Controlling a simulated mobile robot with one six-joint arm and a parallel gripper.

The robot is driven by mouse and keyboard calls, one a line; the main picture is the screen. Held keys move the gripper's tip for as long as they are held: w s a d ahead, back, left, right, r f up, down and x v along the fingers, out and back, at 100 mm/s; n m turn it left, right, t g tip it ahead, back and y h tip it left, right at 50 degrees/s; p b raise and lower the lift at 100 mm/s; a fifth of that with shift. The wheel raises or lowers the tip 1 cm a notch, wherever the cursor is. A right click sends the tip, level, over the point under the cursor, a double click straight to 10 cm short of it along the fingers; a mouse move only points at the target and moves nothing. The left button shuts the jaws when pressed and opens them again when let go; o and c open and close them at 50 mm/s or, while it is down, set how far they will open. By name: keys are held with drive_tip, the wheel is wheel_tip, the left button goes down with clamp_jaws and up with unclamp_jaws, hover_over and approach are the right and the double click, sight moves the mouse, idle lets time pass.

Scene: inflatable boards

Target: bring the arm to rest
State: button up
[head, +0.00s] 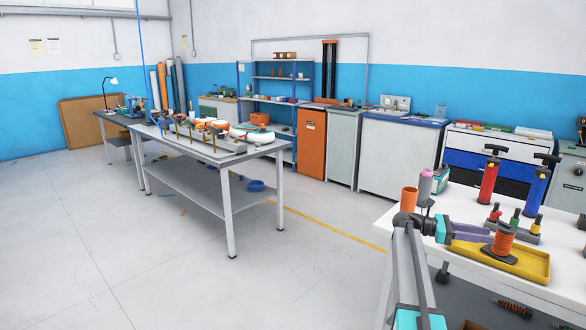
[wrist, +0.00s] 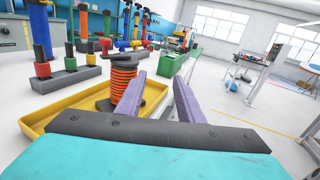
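My arm reaches over the white workbench (head: 560,292) at the right of the head view. My gripper (head: 484,234) has two purple fingers. In the wrist view the fingers of my gripper (wrist: 158,82) stand apart with nothing between them. An orange coiled spool (head: 504,241) with a dark base stands in the yellow tray (head: 535,268). In the wrist view the spool (wrist: 123,75) is just left of the left finger, outside the gap. I cannot tell whether they touch.
Red (head: 490,178) and blue (head: 536,190) hand pumps stand behind the tray. An orange cup (head: 409,199) and a pink-topped bottle (head: 425,184) stand near my arm. A long table (head: 225,157) with tools is at left. The floor between is mostly clear.

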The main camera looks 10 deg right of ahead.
drive_tip(key=w+a+f+n+t+p, duration=0.1)
drive_tip(key=a+f+n, duration=0.1)
drive_tip(key=a+f, duration=0.55)
drive_tip(key=w+a+f+n+t, duration=0.15)
drive_tip(key=a+f, duration=0.35)
drive_tip(key=f, duration=0.5)
drive_tip(key=s+a+f+n+t+y, duration=0.1)
drive_tip(key=s+a+f+y, duration=0.1)
drive_tip(key=s+a+f, duration=0.55)
drive_tip(key=s+a+f+n+t+y, duration=0.1)
drive_tip(key=s+a+f, duration=0.1)
drive_tip(key=a+f, duration=0.95)
drive_tip(key=s+a+f+m+y+p, duration=0.1)
drive_tip(key=s+a+f+m+y, duration=0.15)
drive_tip(key=s+a+f, duration=0.65)
drive_tip(key=s+a+f+m+y+p, duration=0.1)
drive_tip(key=s+a+f+m+y, duration=0.15)
drive_tip(key=s+a+f, duration=0.45)
drive_tip(key=s+a+f+m+y, duration=0.3)
drive_tip(key=s+a+m+y, duration=0.4)
drive_tip(key=s+a+m, duration=0.4)
drive_tip(key=shift+a+m, duration=0.45)
drive_tip(key=shift+m, duration=0.3)
